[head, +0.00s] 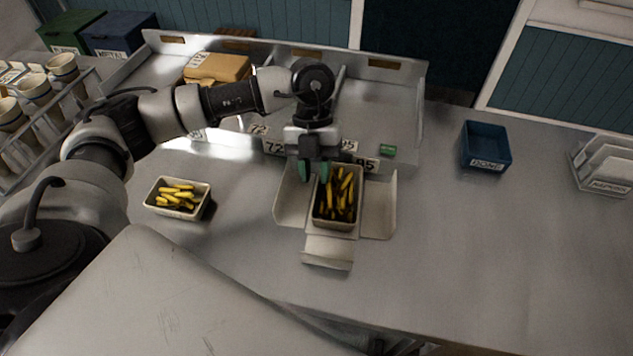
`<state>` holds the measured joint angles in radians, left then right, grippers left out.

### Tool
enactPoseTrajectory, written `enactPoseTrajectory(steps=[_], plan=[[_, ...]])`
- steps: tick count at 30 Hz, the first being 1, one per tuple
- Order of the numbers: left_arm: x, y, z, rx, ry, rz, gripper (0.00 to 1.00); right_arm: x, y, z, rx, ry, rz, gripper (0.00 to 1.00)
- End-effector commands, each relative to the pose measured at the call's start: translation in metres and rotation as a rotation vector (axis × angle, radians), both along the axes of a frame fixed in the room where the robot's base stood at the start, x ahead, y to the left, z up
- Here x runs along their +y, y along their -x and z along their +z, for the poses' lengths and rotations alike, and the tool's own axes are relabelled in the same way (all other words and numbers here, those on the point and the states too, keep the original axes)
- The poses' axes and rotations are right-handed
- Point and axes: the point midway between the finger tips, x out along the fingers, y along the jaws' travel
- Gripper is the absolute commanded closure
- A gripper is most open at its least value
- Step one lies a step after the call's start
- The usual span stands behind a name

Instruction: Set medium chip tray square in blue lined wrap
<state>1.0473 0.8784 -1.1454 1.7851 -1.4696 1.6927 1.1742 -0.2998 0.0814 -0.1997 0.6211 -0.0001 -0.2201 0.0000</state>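A pale tray of chips (336,225) sits on the middle panel of an opened, pale wrap with spread flaps (378,208). The tray's sides look roughly in line with the panel. No blue lining can be made out on the wrap. My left gripper (313,172) points down at the tray's back left corner, its two green fingertips apart with a gap between them. It hides that corner, and I cannot tell whether a fingertip touches the rim. A second, smaller-looking chip tray (178,208) stands on the counter to the left. My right gripper is out of view.
A blue bin labelled DONE (486,147) stands at the right, with a napkin holder (606,168) beyond it. A metal station with number labels (390,110) lies behind the wrap, with a small green item (388,150) at its front. Cups (35,88) stand at left.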

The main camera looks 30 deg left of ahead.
Motion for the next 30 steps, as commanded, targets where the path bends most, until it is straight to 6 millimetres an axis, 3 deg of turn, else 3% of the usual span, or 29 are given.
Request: enactPoseTrajectory(steps=[6, 12, 18, 30], plan=[[0.012, -0.019, 0.046, -0.01, 0.002, 0.001, 0.72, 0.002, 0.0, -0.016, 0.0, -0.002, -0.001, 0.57], [0.019, -0.029, 0.075, -0.01, 0.002, 0.002, 0.72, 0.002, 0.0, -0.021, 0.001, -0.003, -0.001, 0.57], [0.022, -0.032, 0.087, -0.008, 0.003, 0.001, 0.72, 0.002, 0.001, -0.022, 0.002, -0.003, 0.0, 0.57], [0.022, -0.032, 0.087, -0.009, 0.002, 0.001, 0.72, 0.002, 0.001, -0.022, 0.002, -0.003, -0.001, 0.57]])
